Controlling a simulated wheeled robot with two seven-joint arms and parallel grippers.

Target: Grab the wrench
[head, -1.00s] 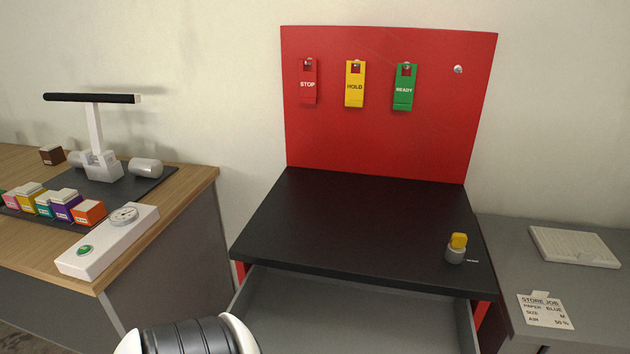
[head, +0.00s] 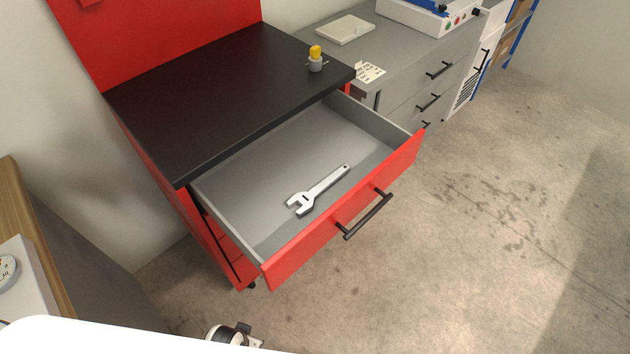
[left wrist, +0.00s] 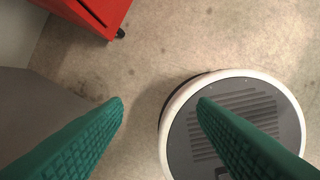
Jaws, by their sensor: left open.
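The silver wrench (head: 319,190) lies flat on the floor of the open drawer (head: 345,133) in the red cabinet. Its open jaw end points toward the lower left and its handle toward the upper right. The drawer has a red front with a black bar handle (head: 366,216). In the left wrist view, my left gripper (left wrist: 160,101) shows two green ribbed fingers set wide apart, with nothing between them. It is above the floor, away from the drawer, and the wrench is not in that view. My right gripper is not in view.
The black cabinet top (head: 230,85) overhangs the back of the drawer, with a yellow-topped grey knob (head: 316,58) at its corner. A grey cabinet (head: 430,75) stands to the right. A wooden desk (head: 35,240) is at the left.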

